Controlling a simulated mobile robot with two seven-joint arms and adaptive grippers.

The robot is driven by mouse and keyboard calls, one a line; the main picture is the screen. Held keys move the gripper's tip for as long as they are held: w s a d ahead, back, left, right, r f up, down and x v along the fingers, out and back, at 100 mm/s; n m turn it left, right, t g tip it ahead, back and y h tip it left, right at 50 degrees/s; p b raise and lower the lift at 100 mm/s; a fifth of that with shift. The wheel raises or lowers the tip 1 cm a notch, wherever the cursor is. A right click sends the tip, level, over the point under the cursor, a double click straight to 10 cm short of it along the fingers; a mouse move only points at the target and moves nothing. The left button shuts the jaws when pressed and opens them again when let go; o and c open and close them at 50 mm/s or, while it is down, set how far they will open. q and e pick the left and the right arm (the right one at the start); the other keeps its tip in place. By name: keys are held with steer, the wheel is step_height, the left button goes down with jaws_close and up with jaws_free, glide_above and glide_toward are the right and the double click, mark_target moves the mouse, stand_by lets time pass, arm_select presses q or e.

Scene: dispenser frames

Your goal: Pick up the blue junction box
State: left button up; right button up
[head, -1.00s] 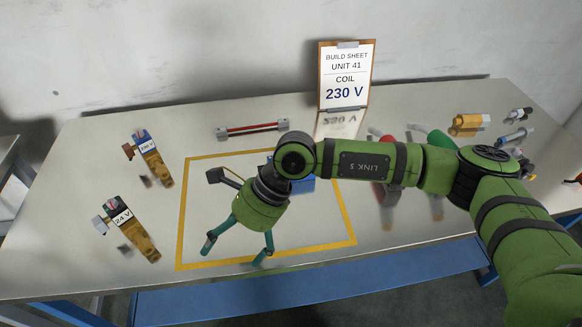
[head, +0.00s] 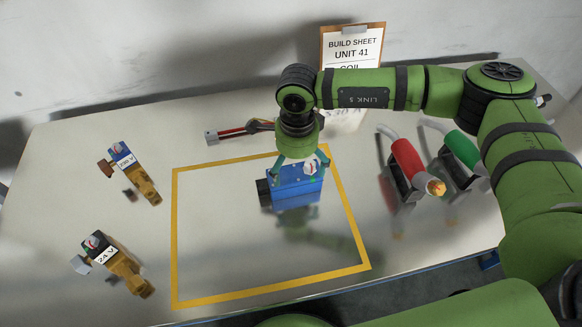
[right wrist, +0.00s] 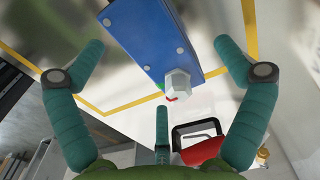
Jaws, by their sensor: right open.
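The blue junction box (head: 297,186) sits on the table in the upper right of the yellow outline (head: 174,235), with a dark part at its left side. My right gripper (head: 302,160) is open and points down at the box's top, its fingertips close to the upper edge. In the right wrist view the box (right wrist: 160,38) appears at the top, between the spread fingers (right wrist: 163,60), with a pale hexagonal fitting facing the camera. I see no finger closed on it; exact contact cannot be told. My left gripper is not in view.
Valve units labelled 230 V (head: 135,172) and 24 V (head: 112,262) lie at left. The build sheet (head: 352,45) is behind. The outline's front is bare.

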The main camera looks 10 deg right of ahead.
mark_target(295, 179)
steer(key=f+p, duration=0.1)
steer(key=s+f+p, duration=0.1)
steer(key=shift+s+a+f, duration=0.2)
steer(key=shift+f, duration=0.2)
steer(key=shift+w+f+p, duration=0.2)
steer(key=shift+f+p, duration=0.15)
steer(key=shift+f, duration=0.8)
steer(key=shift+w+f, duration=0.1)
steer(key=shift+f, duration=0.1)
steer(key=c, duration=1.2)
steer(key=shift+c, duration=0.6)
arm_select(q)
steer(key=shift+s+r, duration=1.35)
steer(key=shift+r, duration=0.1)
